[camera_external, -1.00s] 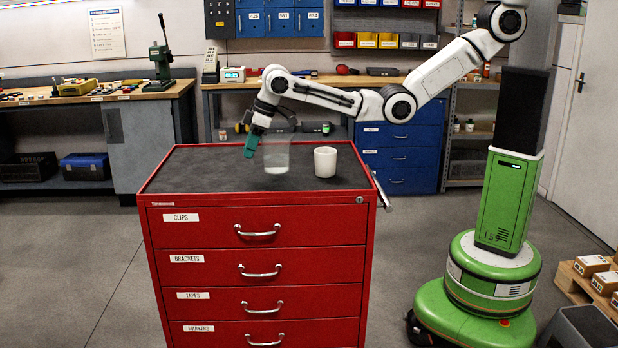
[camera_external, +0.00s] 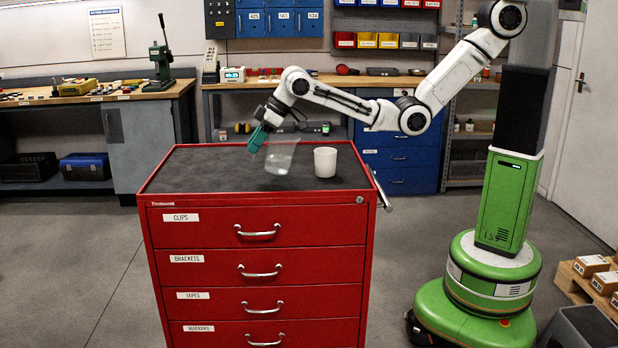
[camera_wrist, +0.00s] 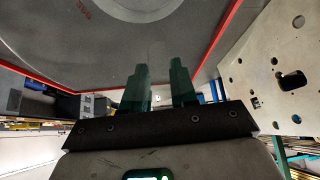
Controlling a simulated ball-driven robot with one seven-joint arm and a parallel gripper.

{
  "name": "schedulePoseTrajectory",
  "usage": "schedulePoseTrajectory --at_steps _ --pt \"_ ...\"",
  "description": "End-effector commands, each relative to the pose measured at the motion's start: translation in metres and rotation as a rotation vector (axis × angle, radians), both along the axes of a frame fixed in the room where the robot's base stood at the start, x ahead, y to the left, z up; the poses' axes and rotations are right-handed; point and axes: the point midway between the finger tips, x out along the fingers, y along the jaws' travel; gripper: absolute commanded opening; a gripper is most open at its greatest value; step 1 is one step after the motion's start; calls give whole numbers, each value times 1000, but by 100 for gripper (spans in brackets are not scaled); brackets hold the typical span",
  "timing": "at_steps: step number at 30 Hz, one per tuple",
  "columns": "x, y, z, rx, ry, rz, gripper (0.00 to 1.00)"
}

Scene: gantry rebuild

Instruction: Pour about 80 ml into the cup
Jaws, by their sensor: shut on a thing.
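A clear beaker (camera_external: 281,158) with a little pale liquid low inside is over the dark top of the red cabinet (camera_external: 262,232). It leans, its mouth to the right, toward the cup. My gripper (camera_external: 259,138), with green fingers, is shut on the beaker's upper left side. The white cup (camera_external: 325,162) stands upright on the cabinet top, just right of the beaker and apart from it. In the wrist view my gripper (camera_wrist: 160,85) shows its two green fingers with a gap between them, and a pale round outline beyond. I cannot see inside the cup.
The cabinet top (camera_external: 205,170) is bare to the left of the beaker. A long workbench (camera_external: 215,86) with tools and bins stands behind. My arm reaches in from the right, above the cup. A wooden pallet with boxes (camera_external: 592,265) lies at the far right.

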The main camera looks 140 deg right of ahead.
Motion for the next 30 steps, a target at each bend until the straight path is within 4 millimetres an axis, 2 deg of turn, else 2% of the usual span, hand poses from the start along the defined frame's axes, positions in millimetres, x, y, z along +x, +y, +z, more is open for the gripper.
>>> schedulePoseTrajectory --at_steps 14,20,21,30 --pt "-30 22 23 -183 -233 -3 0" --pt "-47 36 43 -282 -358 -2 0" --pt "-49 37 40 -304 -383 -2 0" --pt "-58 44 60 -391 -496 -2 0"
